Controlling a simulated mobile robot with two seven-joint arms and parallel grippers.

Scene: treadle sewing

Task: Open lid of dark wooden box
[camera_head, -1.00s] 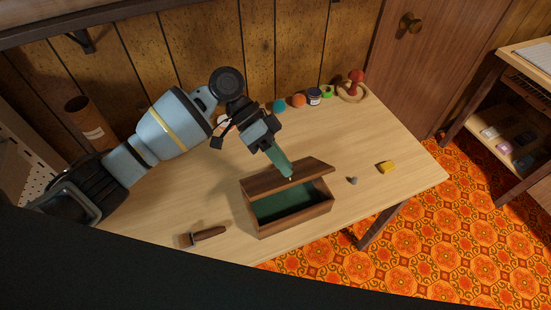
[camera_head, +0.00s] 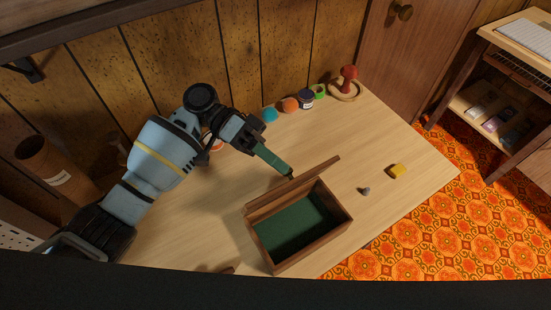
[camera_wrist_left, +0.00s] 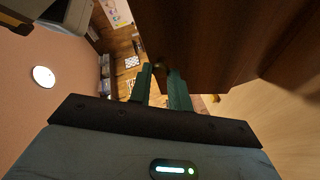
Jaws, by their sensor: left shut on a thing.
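The dark wooden box (camera_head: 318,244) stands on the table's front part, with a green lining inside. Its lid (camera_head: 316,178) is raised along the back edge, tilted up and roughly upright, so the inside shows. My left gripper (camera_head: 289,174) reaches in from behind the lid, with its green fingers at the lid. In the left wrist view, the fingers (camera_wrist_left: 160,72) are shut around a small brass knob (camera_wrist_left: 158,64) beside the dark wood of the lid (camera_wrist_left: 215,45). The knob is mostly hidden by the fingers. My right gripper is not in view.
A yellow block (camera_head: 397,171) and a small grey piece (camera_head: 364,191) lie right of the box. A red mushroom (camera_head: 348,77) on a wooden ring, a dark jar (camera_head: 306,98) and coloured balls line the back edge. Bare tabletop (camera_head: 190,228) is left of the box.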

